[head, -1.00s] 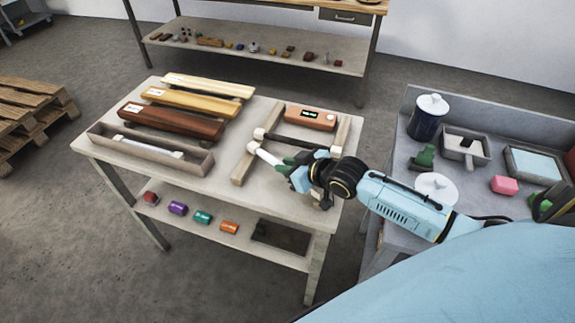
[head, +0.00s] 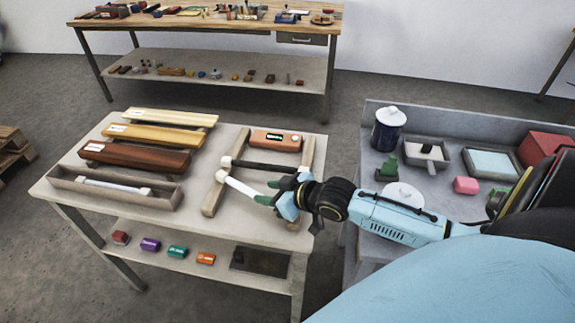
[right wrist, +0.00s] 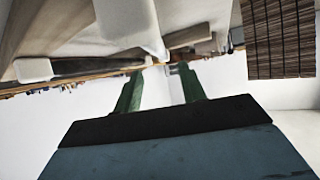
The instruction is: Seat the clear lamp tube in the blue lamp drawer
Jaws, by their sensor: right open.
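A pale tube with a white end cap (head: 240,187) lies across two wooden rails on the light table; I cannot tell whether it is the clear one. A dark tube (head: 262,167) lies behind it. Another white tube (head: 115,187) lies in a grey-brown trough (head: 165,196) at the table's left. My right gripper (head: 272,192) is open at the near right end of the pale tube. In the right wrist view its two green fingers (right wrist: 160,75) stand apart with nothing visible between them; a pale bar shows beyond. No blue drawer is clearly identifiable. My left gripper is out of view.
Three lidded-looking long boards (head: 135,157) lie behind the trough. A grey workbench (head: 345,215) at right holds a dark jar (head: 386,133), trays and a pink block.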

